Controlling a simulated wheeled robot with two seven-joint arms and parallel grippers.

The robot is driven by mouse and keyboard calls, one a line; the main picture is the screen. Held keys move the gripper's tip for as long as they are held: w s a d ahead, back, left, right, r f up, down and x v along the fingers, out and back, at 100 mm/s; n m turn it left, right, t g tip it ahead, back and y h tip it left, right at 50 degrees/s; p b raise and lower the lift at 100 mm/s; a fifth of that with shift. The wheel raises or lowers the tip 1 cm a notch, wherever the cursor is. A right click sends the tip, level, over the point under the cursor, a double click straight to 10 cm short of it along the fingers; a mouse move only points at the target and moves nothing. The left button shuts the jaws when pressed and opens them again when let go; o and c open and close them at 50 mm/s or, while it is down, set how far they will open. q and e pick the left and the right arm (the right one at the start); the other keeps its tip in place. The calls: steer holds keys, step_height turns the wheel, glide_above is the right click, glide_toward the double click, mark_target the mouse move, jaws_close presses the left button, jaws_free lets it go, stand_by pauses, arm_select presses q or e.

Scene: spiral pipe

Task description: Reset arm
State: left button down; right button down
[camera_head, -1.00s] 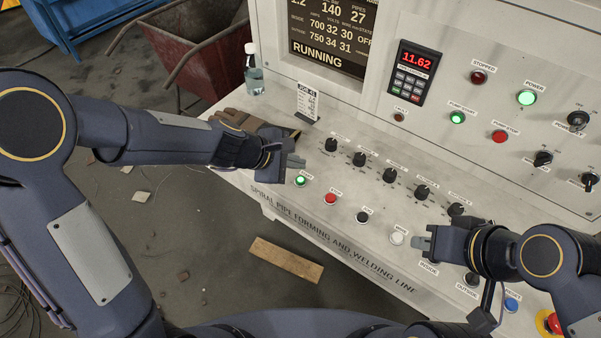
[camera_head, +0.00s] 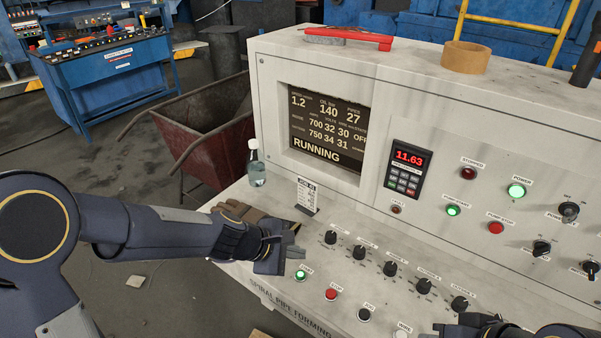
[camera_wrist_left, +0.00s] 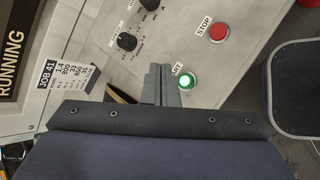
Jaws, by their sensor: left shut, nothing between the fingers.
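My left gripper (camera_head: 292,252) reaches in from the left over the sloped front of the control console (camera_head: 400,305). It is shut and empty, its fingers just above the green lit start button (camera_head: 301,275). In the left wrist view, the shut fingers (camera_wrist_left: 161,85) show beside the start button (camera_wrist_left: 187,81), whose label they partly cover. I cannot tell whether they touch the panel. The red stop button (camera_head: 331,294) is to the right. Of my right arm only a dark part shows at the bottom right edge; its fingers cannot be made out.
A glove (camera_head: 235,209), a bottle (camera_head: 256,165) and a job card (camera_head: 307,195) are on the console's left end, close to my left gripper. Several black knobs (camera_head: 390,269) line the ledge. A red cart (camera_head: 215,130) stands behind at left.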

arm_select(q)
steer(key=s+a+r+m, duration=0.7)
steer(key=s+a+r, duration=0.3)
steer(key=a, duration=0.1)
steer(key=s+a+f+m+y, duration=0.1)
steer(key=s+a+m+y, duration=0.1)
steer(key=s, duration=0.4)
steer(key=s+a+f+m+t+y, duration=0.1)
steer(key=s+a+m+y, duration=0.1)
steer(key=s+a+m, duration=0.2)
steer(key=s+a, duration=0.2)
steer(key=s, duration=0.1)
steer(key=shift+s+a, duration=0.2)
steer(key=shift+a, duration=0.05)
